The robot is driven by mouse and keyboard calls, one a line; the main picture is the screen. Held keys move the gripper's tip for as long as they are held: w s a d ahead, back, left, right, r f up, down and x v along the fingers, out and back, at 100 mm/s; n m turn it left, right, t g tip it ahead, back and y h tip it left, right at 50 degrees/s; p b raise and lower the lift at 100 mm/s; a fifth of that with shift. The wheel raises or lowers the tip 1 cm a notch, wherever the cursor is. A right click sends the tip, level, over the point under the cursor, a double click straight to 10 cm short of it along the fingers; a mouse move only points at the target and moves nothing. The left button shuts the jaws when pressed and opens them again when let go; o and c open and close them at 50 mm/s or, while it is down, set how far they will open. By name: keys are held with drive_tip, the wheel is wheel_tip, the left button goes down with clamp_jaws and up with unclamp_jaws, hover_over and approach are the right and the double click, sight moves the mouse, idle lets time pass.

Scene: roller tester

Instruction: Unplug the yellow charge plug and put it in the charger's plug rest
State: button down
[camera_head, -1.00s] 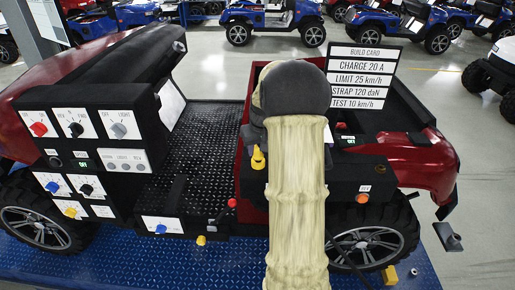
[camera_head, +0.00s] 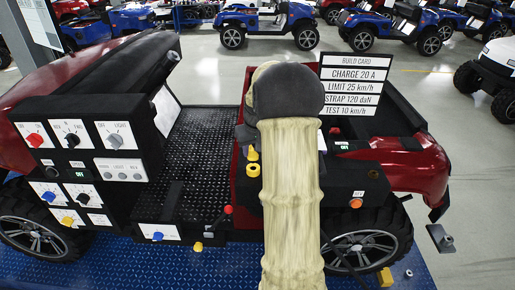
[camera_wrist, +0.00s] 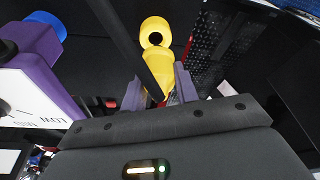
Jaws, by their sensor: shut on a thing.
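The yellow charge plug (camera_wrist: 163,72) is between the purple fingers of my gripper (camera_wrist: 158,86) in the wrist view, and the gripper is shut on it. A round yellow end with a dark hole (camera_wrist: 155,28) shows beyond the fingers. In the head view the yellow plug (camera_head: 252,155) shows just left of my arm, and a yellow ring (camera_head: 253,170) is close below it. I cannot tell whether the two touch. My arm hides most of my gripper in the head view. I cannot make out the plug rest.
A dark cable (camera_wrist: 135,45) crosses the wrist view in front of the plug. A panel with a blue knob (camera_wrist: 47,20) is close on the left. The head view shows a knob panel (camera_head: 80,160), a black tread floor (camera_head: 195,150) and a build card (camera_head: 350,82).

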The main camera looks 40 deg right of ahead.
drive_tip(key=w+a+f+n+b, duration=0.2)
drive_tip(key=w+a+f+b, duration=0.1)
drive_tip(key=a+f, duration=0.85)
drive_tip(key=s+a+f+b, duration=0.4)
drive_tip(key=a+f, duration=0.3)
drive_tip(key=f, duration=0.4)
drive_tip(key=s+a+f+n+b, duration=0.1)
drive_tip(key=s+a+f+b, duration=0.2)
drive_tip(key=a+f, duration=0.5)
wheel_tip(320, 180, down, 3)
drive_tip(key=shift+s+f+y+b, duration=0.2)
drive_tip(key=shift+s+y+b, duration=0.2)
drive_tip(key=shift+b, duration=0.1)
drive_tip(key=shift+d, duration=0.15)
